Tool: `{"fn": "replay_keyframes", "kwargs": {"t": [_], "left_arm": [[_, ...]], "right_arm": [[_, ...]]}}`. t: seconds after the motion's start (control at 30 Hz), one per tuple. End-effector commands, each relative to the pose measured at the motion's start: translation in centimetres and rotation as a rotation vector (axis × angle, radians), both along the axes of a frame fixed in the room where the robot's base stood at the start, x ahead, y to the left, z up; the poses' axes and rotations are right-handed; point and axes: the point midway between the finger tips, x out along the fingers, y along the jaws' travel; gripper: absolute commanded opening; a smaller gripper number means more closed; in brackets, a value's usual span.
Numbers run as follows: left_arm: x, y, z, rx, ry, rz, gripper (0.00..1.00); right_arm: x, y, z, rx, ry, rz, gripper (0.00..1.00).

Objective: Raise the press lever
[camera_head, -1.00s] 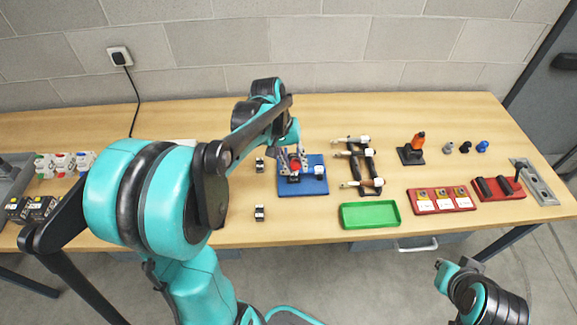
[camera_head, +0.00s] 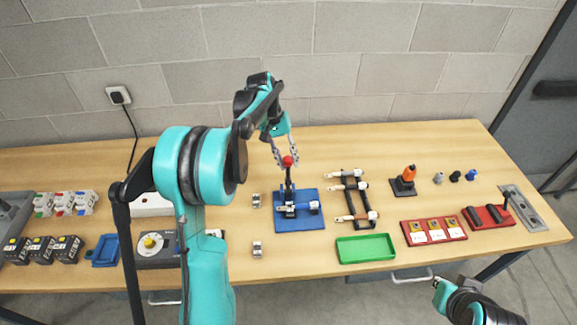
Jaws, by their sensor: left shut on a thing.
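The press (camera_head: 312,223) stands on a blue base plate near the middle of the bench. Its dark lever (camera_head: 288,180) points upright and ends in a red ball knob (camera_head: 289,161). My left gripper (camera_head: 286,157) comes from above and behind the press, with its fingertips at the red knob. It is shut on the knob. My right arm shows at the lower right, beyond the bench's front edge, with what may be its gripper (camera_head: 440,290); its fingers are not clear.
A dark frame with clamps (camera_head: 352,188) and a green tray (camera_head: 366,248) are right of the press. Two small metal blocks (camera_head: 257,249) lie left of it. An orange-topped tool (camera_head: 407,176) and red fixtures (camera_head: 434,231) are farther right. Open bench lies behind the press.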

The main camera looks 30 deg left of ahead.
Motion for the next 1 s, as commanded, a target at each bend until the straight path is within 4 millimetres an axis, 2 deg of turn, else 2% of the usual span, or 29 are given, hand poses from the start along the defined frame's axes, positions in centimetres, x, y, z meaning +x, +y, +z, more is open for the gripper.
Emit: {"fn": "replay_keyframes", "kwargs": {"t": [0.3,0.77,0.8,0.87,1.0], "left_arm": [[1.31,0.80,-0.26,-0.047,0.079,0.001,0.00],[1.38,0.88,-0.32,-0.053,0.091,0.001,0.00],[1.37,0.89,-0.32,-0.053,0.091,0.001,0.33],[1.38,0.88,-0.31,-0.053,0.091,0.001,0.49],[1.38,0.87,-0.26,-0.053,0.091,0.001,0.50]], "right_arm": [[0.00,0.00,0.23,0.000,0.000,0.000,0.00],[0.00,0.00,0.23,0.000,0.000,0.000,0.00],[0.00,0.00,0.23,0.000,0.000,0.000,0.00],[-0.01,0.00,0.24,0.000,0.000,0.000,0.00],[0.00,0.00,0.24,0.000,0.000,0.000,0.00]]}}
